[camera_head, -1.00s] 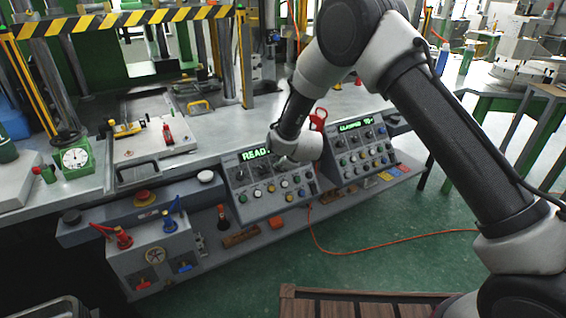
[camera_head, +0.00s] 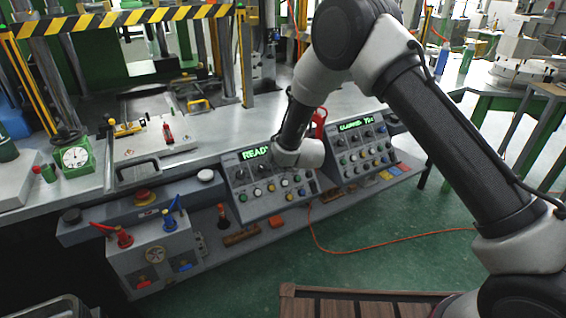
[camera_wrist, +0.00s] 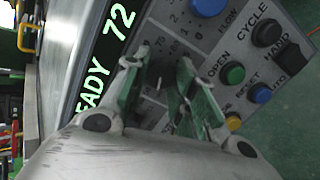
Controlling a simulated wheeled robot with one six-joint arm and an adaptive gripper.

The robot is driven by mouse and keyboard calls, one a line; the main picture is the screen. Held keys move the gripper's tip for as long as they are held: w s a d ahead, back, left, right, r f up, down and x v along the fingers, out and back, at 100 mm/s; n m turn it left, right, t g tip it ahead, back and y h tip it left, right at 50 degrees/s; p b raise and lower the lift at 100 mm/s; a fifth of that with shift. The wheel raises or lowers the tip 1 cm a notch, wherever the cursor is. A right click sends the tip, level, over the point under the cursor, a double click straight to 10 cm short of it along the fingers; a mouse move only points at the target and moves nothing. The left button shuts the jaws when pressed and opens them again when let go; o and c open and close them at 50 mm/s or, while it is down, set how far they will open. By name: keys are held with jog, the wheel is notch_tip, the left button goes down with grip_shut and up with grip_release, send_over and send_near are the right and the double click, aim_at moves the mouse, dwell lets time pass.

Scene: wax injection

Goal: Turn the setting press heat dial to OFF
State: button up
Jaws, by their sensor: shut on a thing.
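The left control panel (camera_head: 246,197), with a green READY display (camera_head: 256,153), has dark dials and coloured buttons. In the wrist view the display (camera_wrist: 108,60) reads READY 72. My gripper (camera_wrist: 160,80) has its two green-padded fingers over the panel beside the display, closed on a small dark dial (camera_wrist: 160,69). Faint scale marks show around it; its pointer setting cannot be read. A blue knob (camera_wrist: 208,6) with a 0-1-2 scale and FLOW label is nearby. In the head view my wrist hides the fingertips and the held dial.
A second panel (camera_head: 362,158) with a lit display stands to the right. In the wrist view a green OPEN button (camera_wrist: 233,73), a blue RESET button (camera_wrist: 260,93) and a black CYCLE knob (camera_wrist: 267,33) sit close to my fingers. An orange cable (camera_head: 375,250) crosses the green floor.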

jog(key=shift+s+f+n, duration=0.1)
jog(key=shift+n, duration=1.1)
jog(key=o, duration=1)
jog(key=v, duration=1.2)
jog(key=shift+d, duration=0.1)
